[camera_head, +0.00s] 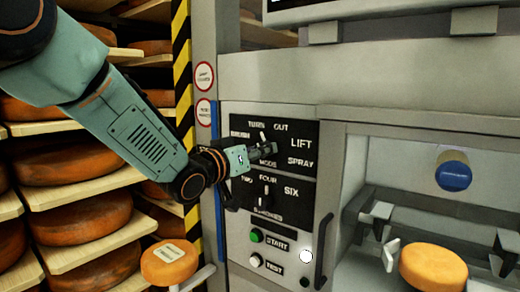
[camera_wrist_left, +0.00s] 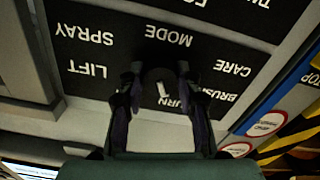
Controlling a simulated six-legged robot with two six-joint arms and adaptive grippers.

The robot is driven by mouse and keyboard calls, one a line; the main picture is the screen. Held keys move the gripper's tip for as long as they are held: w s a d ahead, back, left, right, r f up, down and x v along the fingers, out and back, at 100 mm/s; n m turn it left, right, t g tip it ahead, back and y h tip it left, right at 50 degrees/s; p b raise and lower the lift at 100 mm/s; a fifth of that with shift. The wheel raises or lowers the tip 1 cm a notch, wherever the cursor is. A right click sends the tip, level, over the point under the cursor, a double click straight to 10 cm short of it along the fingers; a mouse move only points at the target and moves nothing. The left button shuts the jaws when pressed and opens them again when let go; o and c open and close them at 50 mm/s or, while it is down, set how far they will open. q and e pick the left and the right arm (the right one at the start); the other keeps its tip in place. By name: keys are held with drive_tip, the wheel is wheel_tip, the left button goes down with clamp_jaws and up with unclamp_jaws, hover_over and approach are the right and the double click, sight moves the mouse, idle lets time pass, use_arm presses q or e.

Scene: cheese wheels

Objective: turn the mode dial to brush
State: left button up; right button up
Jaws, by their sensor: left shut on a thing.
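The mode dial (camera_head: 263,136) is on the upper black panel of the machine, mostly hidden by my gripper. The brush label (camera_head: 240,135) lies to the upper left of the dial. My left gripper (camera_head: 267,151) is at the dial, shut on it. In the left wrist view, which is upside down, the two fingers stand either side of the round dark dial (camera_wrist_left: 162,89), with its white mark between them. The brush label (camera_wrist_left: 216,95) shows there to the right of the fingers. My right gripper is not in view.
Below is a second dial (camera_head: 266,196) marked two, four and six. Under it are a green start button (camera_head: 256,236) and a white test button (camera_head: 255,260). An orange cheese wheel (camera_head: 432,268) lies in the bay at right. Cheese shelves (camera_head: 85,200) fill the left.

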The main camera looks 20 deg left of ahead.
use_arm(q)
drive_tip(key=shift+r+n+p, duration=0.1)
drive_tip(key=shift+n+p, duration=3.15)
drive_tip(key=shift+n, duration=0.95)
drive_tip(key=o, duration=0.8)
drive_tip(key=shift+c, duration=0.2)
drive_tip(key=o, duration=0.4)
drive_tip(key=shift+s+a, duration=0.15)
